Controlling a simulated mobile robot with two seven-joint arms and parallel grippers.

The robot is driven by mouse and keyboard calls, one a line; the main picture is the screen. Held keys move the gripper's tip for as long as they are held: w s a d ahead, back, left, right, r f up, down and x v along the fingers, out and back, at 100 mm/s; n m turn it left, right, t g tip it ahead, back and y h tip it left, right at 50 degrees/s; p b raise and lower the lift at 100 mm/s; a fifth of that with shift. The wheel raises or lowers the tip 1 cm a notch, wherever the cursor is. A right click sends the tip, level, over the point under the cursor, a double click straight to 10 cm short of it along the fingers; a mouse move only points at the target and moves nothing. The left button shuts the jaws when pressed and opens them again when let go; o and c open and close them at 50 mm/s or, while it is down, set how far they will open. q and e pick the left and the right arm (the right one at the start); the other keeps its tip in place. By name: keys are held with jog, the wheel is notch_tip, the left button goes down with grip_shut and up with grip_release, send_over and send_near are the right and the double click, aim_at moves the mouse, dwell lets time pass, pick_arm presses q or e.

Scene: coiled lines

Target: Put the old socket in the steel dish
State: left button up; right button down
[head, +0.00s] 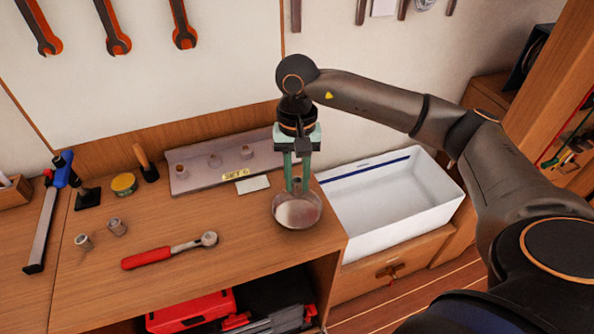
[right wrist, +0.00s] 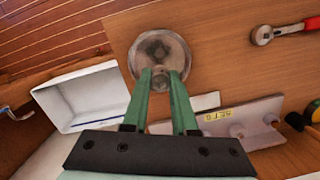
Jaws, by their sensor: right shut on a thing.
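My right gripper (head: 298,187) is shut on a small grey socket, which also shows between the fingertips in the right wrist view (right wrist: 160,83). The fingers point down at the steel dish (head: 297,213), a round shallow bowl near the bench's right end. The dish also shows in the right wrist view (right wrist: 160,47). The held socket is over the back part of the dish; I cannot tell whether it touches it. The dish looks empty otherwise. My left gripper is not in view.
A holder labelled SET 6 (head: 190,181) carries several sockets behind the dish. A white bin (head: 410,215) stands right of the bench.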

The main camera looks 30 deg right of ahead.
jog(key=b, duration=0.3)
send_over(297, 214)
jog(key=shift+w+d+f, duration=0.1)
jog(key=shift+w+f, duration=0.05)
jog(key=shift+f, duration=1.35)
jog(key=shift+w+d+f, duration=0.1)
jog(key=shift+f, duration=1.4)
jog(key=c, duration=0.6)
grip_release()
notch_tip(297, 214, up, 7)
jog(key=p, duration=0.4)
jog(key=shift+r, duration=0.1)
